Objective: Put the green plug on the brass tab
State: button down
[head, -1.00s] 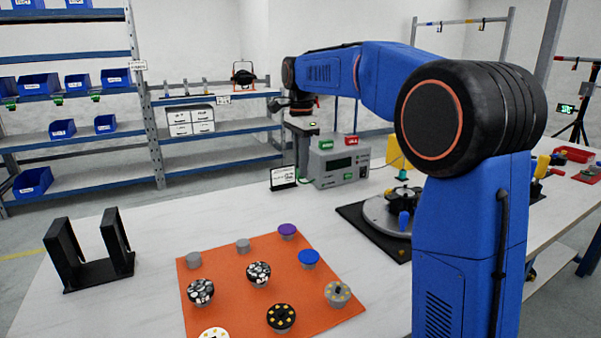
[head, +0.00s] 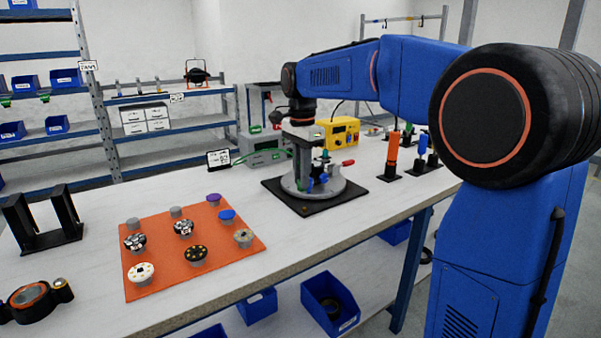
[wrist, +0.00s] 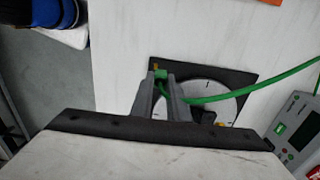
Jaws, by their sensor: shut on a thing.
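My gripper (wrist: 161,82) is shut on the green plug (wrist: 161,74), which shows between the fingertips in the wrist view. A green cable (wrist: 235,97) trails from it to the right. In the head view my gripper (head: 303,145) hangs over the grey round fixture (head: 327,191) on its black mat (head: 300,204). In the wrist view the plug is over the mat, by the edge of the grey disc (wrist: 207,88). A small yellow-brass spot (wrist: 155,66) shows just beyond the plug; I cannot tell whether it is the brass tab or whether they touch.
A grey meter box (head: 262,140) and a yellow box (head: 342,131) stand behind the fixture. An orange mat (head: 150,215) with several round pieces lies left. An orange-handled tool (head: 392,150) stands right. The white table between orange and black mats is clear.

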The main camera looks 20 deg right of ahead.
aim_at(305, 208)
jog(key=shift+s+d+f, duration=0.2)
jog(key=shift+s+d, duration=0.1)
jog(key=shift+s, duration=0.1)
jog(key=shift+f, duration=2.7)
jog(key=shift+f, duration=0.15)
jog(key=c, duration=2)
grip_release()
jog(key=o, duration=0.5)
jog(key=shift+o, duration=0.2)
notch_tip(305, 208, up, 17)
jog(key=shift+r, duration=0.2)
